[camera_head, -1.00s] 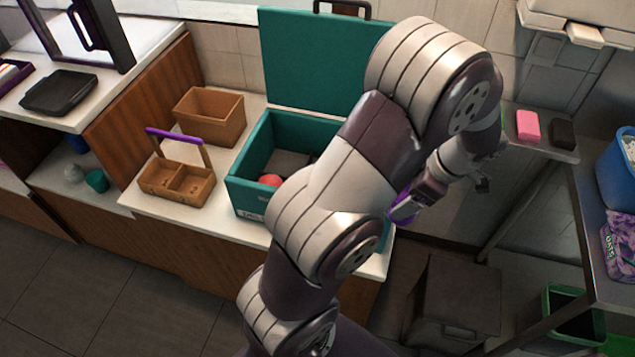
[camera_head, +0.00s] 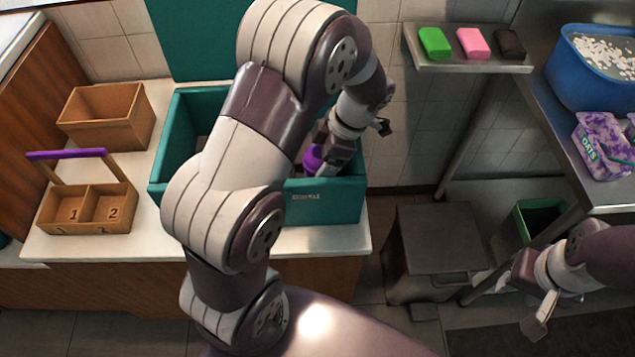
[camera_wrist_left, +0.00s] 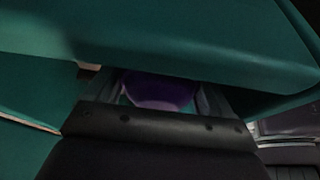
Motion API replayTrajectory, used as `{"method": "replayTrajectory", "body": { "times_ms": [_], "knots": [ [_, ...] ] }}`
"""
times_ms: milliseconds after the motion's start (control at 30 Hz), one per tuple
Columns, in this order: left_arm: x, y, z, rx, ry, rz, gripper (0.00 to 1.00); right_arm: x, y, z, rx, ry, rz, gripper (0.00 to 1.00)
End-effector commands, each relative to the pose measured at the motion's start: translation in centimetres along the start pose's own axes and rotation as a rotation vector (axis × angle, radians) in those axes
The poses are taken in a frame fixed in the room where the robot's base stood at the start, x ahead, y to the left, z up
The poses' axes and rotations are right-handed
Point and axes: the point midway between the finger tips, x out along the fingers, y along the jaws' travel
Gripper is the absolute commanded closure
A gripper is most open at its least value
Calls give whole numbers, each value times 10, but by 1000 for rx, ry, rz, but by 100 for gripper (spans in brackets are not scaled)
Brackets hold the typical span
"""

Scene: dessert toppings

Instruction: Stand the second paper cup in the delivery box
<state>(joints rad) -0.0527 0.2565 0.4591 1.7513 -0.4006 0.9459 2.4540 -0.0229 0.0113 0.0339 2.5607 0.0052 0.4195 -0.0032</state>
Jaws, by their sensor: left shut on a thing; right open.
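The teal delivery box (camera_head: 335,213) stands on the counter with its lid raised at the back. My left gripper (camera_head: 319,166) is shut on a purple paper cup (camera_head: 311,158) at the right part of the box, low at its opening. In the left wrist view the purple cup (camera_wrist_left: 160,92) sits between the fingers, close to a teal wall (camera_wrist_left: 200,40) of the box. My left arm hides much of the box's inside, and I cannot tell whether the cup touches the bottom. My right gripper (camera_head: 543,313) is open and empty at the lower right, away from the box.
A wooden carrier (camera_head: 85,205) with a purple handle and compartments marked 1 and 2 stands left of the box; both compartments look empty. An open wooden box (camera_head: 105,115) is behind it. A shelf with coloured blocks (camera_head: 472,43), a blue tub (camera_head: 598,75) and a grey bin (camera_head: 435,245) are to the right.

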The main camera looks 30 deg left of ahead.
Motion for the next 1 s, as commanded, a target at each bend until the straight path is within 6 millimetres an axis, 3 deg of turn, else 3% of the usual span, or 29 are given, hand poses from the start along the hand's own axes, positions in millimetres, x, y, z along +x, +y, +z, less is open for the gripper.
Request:
{"method": "replayTrajectory", "body": {
  "times_ms": [300,600,633,667,1000],
  "knots": [
    [35,0,15,1,0,1,57,0,0,0,0,2,0,57],
    [39,0,17,0,-1,2,57,5,0,0,0,2,0,57],
    [39,0,17,0,-1,1,14,5,0,0,0,2,0,57],
    [38,0,16,0,-1,1,7,4,0,0,0,2,0,57],
    [31,0,13,0,-1,1,7,-4,0,-1,0,2,0,57]
  ]
}}
